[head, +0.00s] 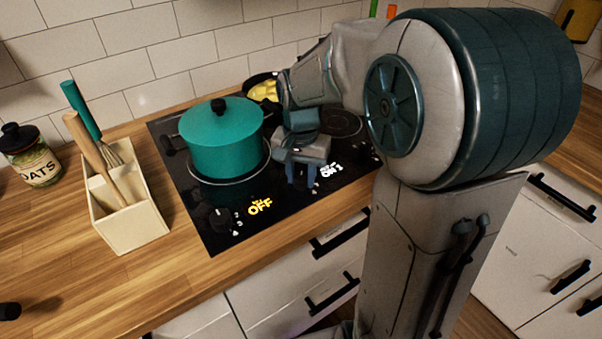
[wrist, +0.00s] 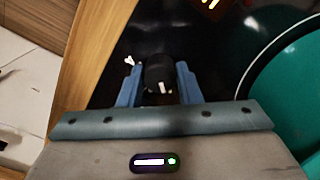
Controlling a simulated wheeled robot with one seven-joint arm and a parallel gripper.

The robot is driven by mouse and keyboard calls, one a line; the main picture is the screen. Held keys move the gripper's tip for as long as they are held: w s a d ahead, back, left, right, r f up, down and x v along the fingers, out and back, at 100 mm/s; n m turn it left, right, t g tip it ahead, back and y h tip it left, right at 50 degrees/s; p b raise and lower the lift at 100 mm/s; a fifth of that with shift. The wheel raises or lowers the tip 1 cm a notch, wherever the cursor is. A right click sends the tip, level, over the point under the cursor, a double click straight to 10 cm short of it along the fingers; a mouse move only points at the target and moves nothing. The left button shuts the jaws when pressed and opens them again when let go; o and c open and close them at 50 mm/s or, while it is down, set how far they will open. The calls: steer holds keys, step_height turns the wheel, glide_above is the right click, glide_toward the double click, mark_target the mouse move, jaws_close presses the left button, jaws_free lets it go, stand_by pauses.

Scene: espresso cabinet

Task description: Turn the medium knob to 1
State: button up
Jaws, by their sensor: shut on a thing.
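The cooktop's black knob (wrist: 158,74) sits between my two blue fingers in the wrist view, with a white pointer mark on its face. My gripper (wrist: 158,86) is shut on this knob. In the head view my gripper (head: 302,180) reaches down at the front edge of the cooktop, and its fingers hide the knob there. Beside it a white display (head: 331,171) seems to read "ON 1", though the small text is not fully sharp. Another black knob (head: 222,220) stands free at the left front, with a yellow "OFF" display (head: 260,206) beside it.
A teal pot (head: 222,140) with a lid stands on the black cooktop (head: 200,200), left of my gripper. A pan with yellow food (head: 264,91) is behind. A utensil holder (head: 135,220) and an oats jar (head: 31,158) stand on the wooden counter at left.

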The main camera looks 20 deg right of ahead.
mark_target(301, 176)
steer(key=o, duration=1)
step_height(301, 176, up, 14)
steer(key=shift+p, duration=0.55)
